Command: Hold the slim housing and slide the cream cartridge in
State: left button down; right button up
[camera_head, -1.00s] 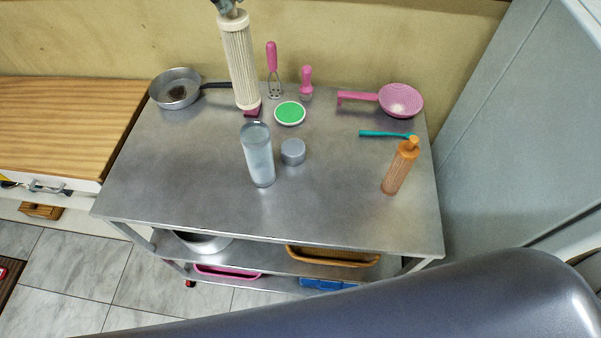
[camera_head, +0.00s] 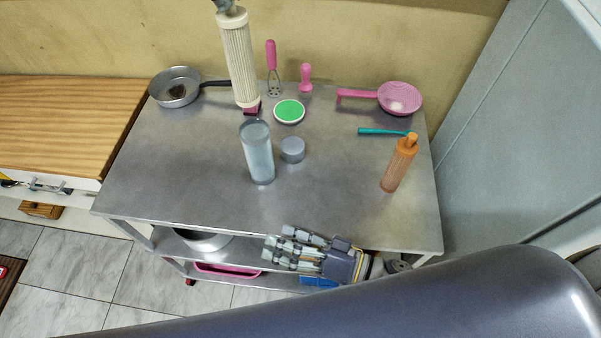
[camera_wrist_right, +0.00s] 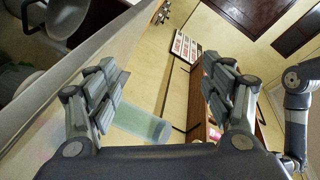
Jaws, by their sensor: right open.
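The slim housing (camera_head: 258,155) is a pale blue-grey translucent cylinder standing upright near the middle of the metal cart top. In the right wrist view it shows as a greenish cylinder (camera_wrist_right: 142,122), beyond the fingers and partly hidden by the left one. The cream cartridge (camera_head: 239,62) is tall and ribbed, behind the housing and apart from it. My right gripper (camera_head: 272,250) is open and empty at the cart's front edge, short of the housing. Its fingers (camera_wrist_right: 158,88) are spread in the wrist view.
A small grey cylinder (camera_head: 292,150) stands right of the housing. A green-topped round dish (camera_head: 289,112) lies behind it. An orange bottle (camera_head: 397,168), teal brush (camera_head: 380,131) and pink strainer (camera_head: 400,98) are at right; a pan (camera_head: 175,88) is back left. The front-left top is clear.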

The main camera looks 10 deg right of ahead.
aim_at(267, 156)
jog(key=w+d+r+n+t+h, duration=0.1)
jog(key=w+d+r+n+t, duration=0.2)
jog(key=w, duration=0.4)
jog(key=w+d+n+t+h, duration=0.1)
jog(key=w+d+n, duration=0.2)
jog(key=w+n, duration=0.25)
jog(key=x, duration=1.2)
jog(key=shift+w+d, duration=0.15)
jog(key=shift+w, duration=0.25)
jog(key=shift+r, duration=0.1)
jog(key=c, duration=1.3)
